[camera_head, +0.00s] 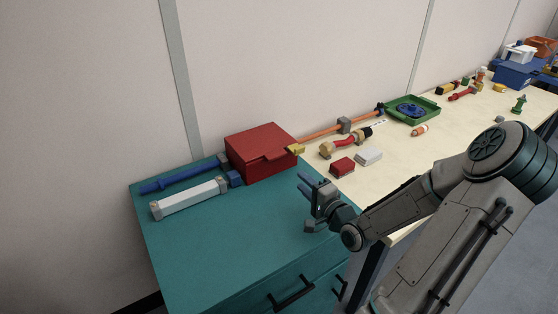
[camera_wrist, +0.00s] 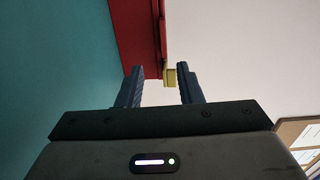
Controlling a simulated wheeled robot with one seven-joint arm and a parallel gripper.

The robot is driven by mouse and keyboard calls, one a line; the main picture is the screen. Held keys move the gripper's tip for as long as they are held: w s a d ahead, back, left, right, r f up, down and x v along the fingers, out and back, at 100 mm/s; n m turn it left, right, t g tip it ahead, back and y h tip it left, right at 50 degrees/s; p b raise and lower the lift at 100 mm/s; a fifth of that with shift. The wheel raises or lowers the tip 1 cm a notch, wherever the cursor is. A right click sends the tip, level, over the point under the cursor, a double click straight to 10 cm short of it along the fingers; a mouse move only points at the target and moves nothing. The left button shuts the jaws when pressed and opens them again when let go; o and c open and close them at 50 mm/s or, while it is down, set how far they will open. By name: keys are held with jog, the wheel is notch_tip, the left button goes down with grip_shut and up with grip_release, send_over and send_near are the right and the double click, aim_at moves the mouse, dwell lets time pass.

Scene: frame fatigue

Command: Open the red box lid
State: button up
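The red box (camera_head: 262,151) sits on the teal cabinet top (camera_head: 235,228) near the wall, with its lid (camera_head: 258,139) closed. A yellow piece (camera_head: 295,148) sticks out at its right side. In the wrist view the red box (camera_wrist: 138,32) is at the top, with the yellow piece (camera_wrist: 170,77) between and beyond the fingers. My gripper (camera_head: 308,186) is in front of the box, to the right and below it in the head view. In the wrist view its two blue fingers (camera_wrist: 159,86) are apart with nothing held between them.
On the wooden table (camera_head: 390,170) to the right are a small red box (camera_head: 342,167), a white block (camera_head: 368,156) and a green tray (camera_head: 412,110). The cabinet's front top is clear.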

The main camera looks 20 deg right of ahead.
aim_at(278, 157)
jog(key=shift+w+r, duration=0.15)
jog(key=shift+w, duration=0.05)
jog(key=w, duration=0.4)
jog(key=w+a, duration=0.1)
jog(key=w, duration=0.3)
jog(key=w+a, duration=0.1)
jog(key=w, duration=0.4)
jog(key=shift+w+a, duration=0.1)
jog(key=shift+a, duration=0.15)
jog(key=shift+c, duration=0.3)
grip_shut()
